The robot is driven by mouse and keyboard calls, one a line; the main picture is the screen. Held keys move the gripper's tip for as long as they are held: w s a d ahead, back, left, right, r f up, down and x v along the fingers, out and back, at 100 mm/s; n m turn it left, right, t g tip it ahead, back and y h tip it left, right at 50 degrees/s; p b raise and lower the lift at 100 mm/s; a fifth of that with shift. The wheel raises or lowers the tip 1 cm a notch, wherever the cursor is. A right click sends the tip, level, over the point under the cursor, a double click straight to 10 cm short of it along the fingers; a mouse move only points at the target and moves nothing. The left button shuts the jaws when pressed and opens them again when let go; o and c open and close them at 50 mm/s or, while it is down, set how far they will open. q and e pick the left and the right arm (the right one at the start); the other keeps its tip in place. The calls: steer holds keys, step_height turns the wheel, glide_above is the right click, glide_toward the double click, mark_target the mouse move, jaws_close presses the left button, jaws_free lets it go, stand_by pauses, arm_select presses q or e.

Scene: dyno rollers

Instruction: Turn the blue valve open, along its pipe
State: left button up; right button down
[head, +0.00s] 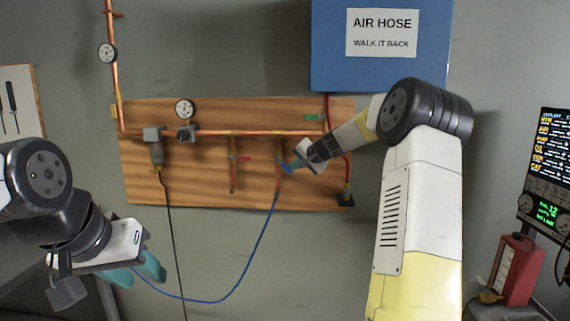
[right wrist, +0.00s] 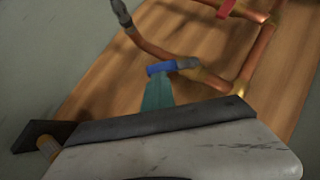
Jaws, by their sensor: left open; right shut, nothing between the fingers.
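The blue valve's handle (head: 284,168) is a small blue lever on the short copper drop pipe (head: 278,184) at the board's right half. In the right wrist view the blue handle (right wrist: 160,68) sticks out sideways from the grey valve body (right wrist: 187,63), at an angle to its pipe (right wrist: 150,46). My right gripper (head: 292,165) is shut with nothing held. Its teal fingertip (right wrist: 157,92) is right at the handle and seems to touch it.
A blue hose (head: 248,265) loops below the board (head: 205,190). A blue box (head: 382,75) is mounted above my right arm.

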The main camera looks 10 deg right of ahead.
steer(key=shift+w+a+f, duration=0.1)
steer(key=shift+a+f, duration=0.2)
steer(key=shift+f, duration=0.3)
steer(key=shift+a+f, duration=0.25)
steer(key=shift+f, duration=0.35)
steer(key=shift+w+a+f, duration=0.25)
steer(key=shift+a+f, duration=0.55)
steer(key=shift+f, duration=0.05)
steer(key=shift+a, duration=0.1)
steer(key=shift+w, duration=0.1)
